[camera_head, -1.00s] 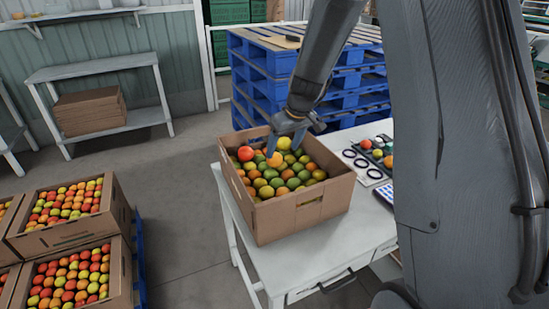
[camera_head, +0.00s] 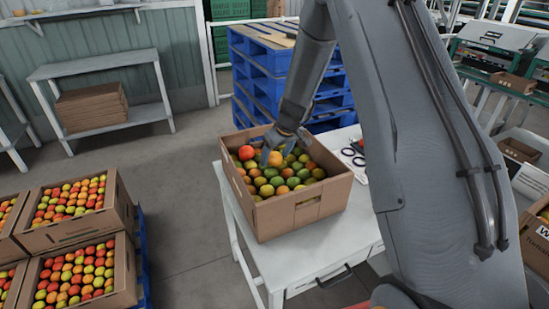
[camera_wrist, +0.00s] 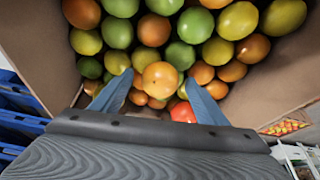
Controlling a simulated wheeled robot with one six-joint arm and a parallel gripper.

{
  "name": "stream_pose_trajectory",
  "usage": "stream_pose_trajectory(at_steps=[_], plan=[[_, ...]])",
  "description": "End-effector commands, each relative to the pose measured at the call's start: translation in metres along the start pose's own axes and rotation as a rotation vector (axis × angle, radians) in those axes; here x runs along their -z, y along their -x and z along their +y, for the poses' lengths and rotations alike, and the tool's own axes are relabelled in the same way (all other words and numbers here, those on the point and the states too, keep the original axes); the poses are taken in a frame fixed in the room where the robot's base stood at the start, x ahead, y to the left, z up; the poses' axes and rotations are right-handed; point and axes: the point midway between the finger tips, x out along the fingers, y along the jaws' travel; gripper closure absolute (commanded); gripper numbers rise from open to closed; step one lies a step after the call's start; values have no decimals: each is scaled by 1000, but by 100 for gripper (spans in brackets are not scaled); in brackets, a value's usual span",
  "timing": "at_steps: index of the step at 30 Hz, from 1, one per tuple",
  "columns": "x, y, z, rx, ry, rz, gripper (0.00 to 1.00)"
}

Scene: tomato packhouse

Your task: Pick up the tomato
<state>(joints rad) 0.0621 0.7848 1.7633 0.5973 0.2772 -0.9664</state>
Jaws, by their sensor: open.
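An orange tomato (camera_wrist: 160,80) lies between the two blue fingers of my gripper (camera_wrist: 160,97) in the wrist view. The jaws are open, with a finger on each side of it. In the head view my gripper (camera_head: 269,158) reaches down into a cardboard box (camera_head: 275,222) of mixed green, yellow and orange tomatoes, and the orange tomato (camera_head: 275,159) shows beside a finger. A red tomato (camera_head: 246,153) lies in the box's left corner; a red one (camera_wrist: 183,112) also shows near the right finger in the wrist view. I cannot tell whether the fingers touch the orange tomato.
The box stands on a white table (camera_head: 318,252). Its walls surround my gripper closely. Blue pallets (camera_head: 262,85) are stacked behind. Filled tomato boxes (camera_head: 75,278) stand at lower left, and a shelf (camera_head: 105,69) is at the left wall. The floor between is clear.

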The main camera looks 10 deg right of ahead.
Motion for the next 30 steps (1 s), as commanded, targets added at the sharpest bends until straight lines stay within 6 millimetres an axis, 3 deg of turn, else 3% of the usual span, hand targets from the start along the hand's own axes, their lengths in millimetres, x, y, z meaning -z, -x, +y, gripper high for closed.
stream_pose_trajectory(at_steps=[8,14,25,30], plan=[[0,-2,0,0,0,0,32],[0,-2,0,0,0,0,65],[1,0,0,0,0,1,65],[6,11,0,0,1,3,65]])
